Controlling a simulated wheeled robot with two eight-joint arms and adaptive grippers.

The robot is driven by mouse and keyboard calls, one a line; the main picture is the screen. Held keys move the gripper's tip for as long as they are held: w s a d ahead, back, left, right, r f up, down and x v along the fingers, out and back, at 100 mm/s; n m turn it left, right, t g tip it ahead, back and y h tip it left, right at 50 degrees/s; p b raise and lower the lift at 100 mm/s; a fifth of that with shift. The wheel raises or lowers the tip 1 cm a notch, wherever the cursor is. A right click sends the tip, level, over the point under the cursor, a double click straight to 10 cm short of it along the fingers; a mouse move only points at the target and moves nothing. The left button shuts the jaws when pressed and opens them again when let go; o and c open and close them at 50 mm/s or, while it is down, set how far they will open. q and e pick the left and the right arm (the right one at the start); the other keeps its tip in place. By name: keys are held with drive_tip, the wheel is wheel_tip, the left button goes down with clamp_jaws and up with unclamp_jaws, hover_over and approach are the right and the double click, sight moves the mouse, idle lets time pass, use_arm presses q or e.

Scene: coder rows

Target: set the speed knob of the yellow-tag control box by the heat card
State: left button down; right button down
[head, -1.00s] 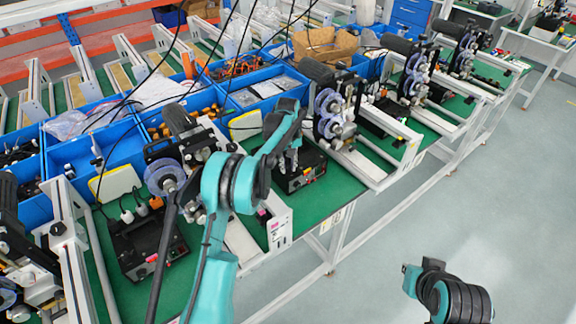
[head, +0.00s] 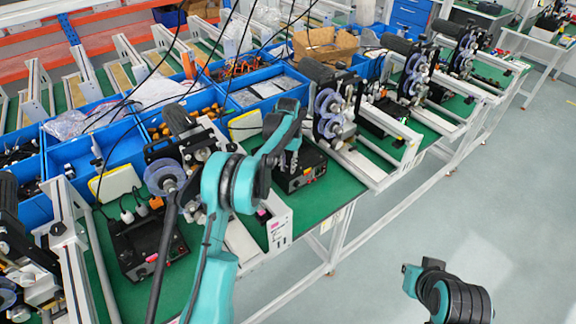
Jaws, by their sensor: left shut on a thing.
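A black control box (head: 312,171) stands on the green bench top in the middle, with a red mark on its front. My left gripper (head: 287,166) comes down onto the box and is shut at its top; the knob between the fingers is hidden. A second black control box (head: 150,247) with a pink tag stands at lower left. Pale yellow cards stand behind the boxes, one at left (head: 118,183) and one near the middle (head: 245,124). Their writing is too small to read. I cannot make out a yellow tag.
Coder machines with clear-blue reels (head: 333,112) stand along the bench on both sides of the middle box. Blue bins (head: 75,160) line the back, and black cables hang in front. White rails (head: 375,170) stick out at the front. The grey floor (head: 470,220) is clear.

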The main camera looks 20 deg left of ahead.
sight(288, 168)
idle(0.5)
use_arm(q)
drive_tip(key=c, duration=1.3)
unclamp_jaws()
drive_tip(key=shift+c, duration=0.2)
wheel_tip(288, 168, up, 12)
